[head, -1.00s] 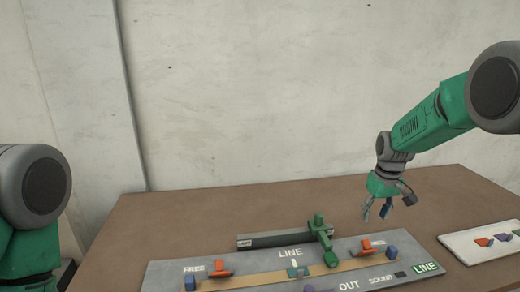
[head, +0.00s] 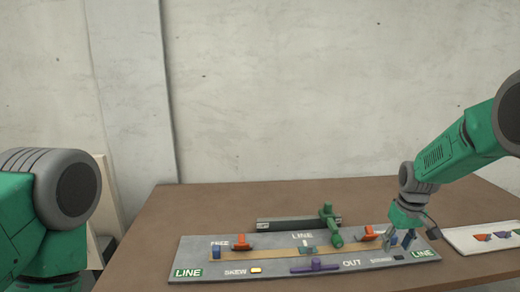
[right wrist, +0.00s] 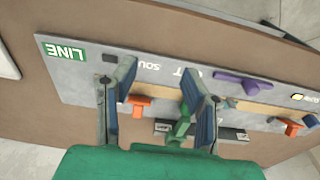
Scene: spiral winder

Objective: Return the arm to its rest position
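My right gripper (head: 401,236) hangs at the right end of the grey spiral winder board (head: 212,270) in the head view. In the right wrist view its two fingers (right wrist: 152,105) are spread apart with nothing held between them. An orange piece (right wrist: 141,102) and a green lever (right wrist: 179,130) show beyond the fingers, apart from them as far as I can tell. My left arm (head: 65,200) is at the left edge of the head view; its gripper is out of view.
The board carries a purple handle (head: 314,267), a green crank (head: 330,225), orange pieces (head: 240,243) and a blue block (head: 216,254). A white tray (head: 468,245) with small coloured parts lies to the right. Brown table (head: 165,225) is bare at left and behind.

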